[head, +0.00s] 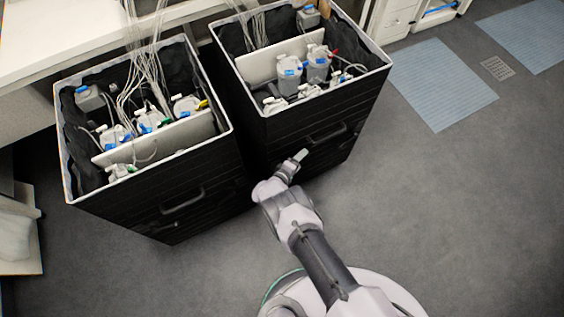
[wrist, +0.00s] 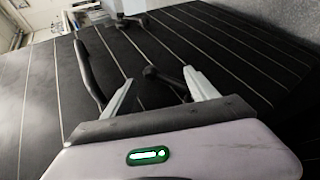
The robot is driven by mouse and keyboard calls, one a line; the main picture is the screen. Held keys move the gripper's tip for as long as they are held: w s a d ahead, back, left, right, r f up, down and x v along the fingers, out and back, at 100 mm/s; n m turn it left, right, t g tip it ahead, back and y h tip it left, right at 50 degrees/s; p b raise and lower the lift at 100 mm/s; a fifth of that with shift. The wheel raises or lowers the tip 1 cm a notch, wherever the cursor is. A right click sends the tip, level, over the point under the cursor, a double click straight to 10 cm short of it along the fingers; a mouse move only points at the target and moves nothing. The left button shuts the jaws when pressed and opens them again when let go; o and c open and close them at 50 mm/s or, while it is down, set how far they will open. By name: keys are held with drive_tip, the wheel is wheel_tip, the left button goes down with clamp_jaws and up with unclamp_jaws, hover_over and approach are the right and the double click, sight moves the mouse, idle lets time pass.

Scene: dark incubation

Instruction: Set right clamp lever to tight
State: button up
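My gripper (wrist: 160,88) shows in the wrist view with its two pale fingers apart and open. A small black lever (wrist: 165,80) with a rounded end lies between and beyond the fingers, against the ribbed black wall of a bin. I cannot tell whether a finger touches it, or whether it is set to tight. In the head view my gripper (head: 298,157) is at the front of the right black bin (head: 365,110), low and left of its handle. The lever is hidden there behind my gripper.
A black handle (wrist: 91,66) stands out left of the fingers in the wrist view. The left black bin (head: 110,212) stands close beside the right one. Both hold bottles and tubing. Grey floor (head: 450,220) is free to the right.

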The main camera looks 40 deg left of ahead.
drive_tip(key=p+v, duration=0.9)
drive_tip(key=v, duration=0.8)
drive_tip(key=shift+s+f, duration=0.25)
drive_tip(key=shift+s, duration=0.2)
drive_tip(key=p+v, duration=0.3)
drive_tip(key=v, duration=1.4)
drive_tip(key=shift+r+p, duration=0.2)
drive_tip(key=shift+p, duration=0.1)
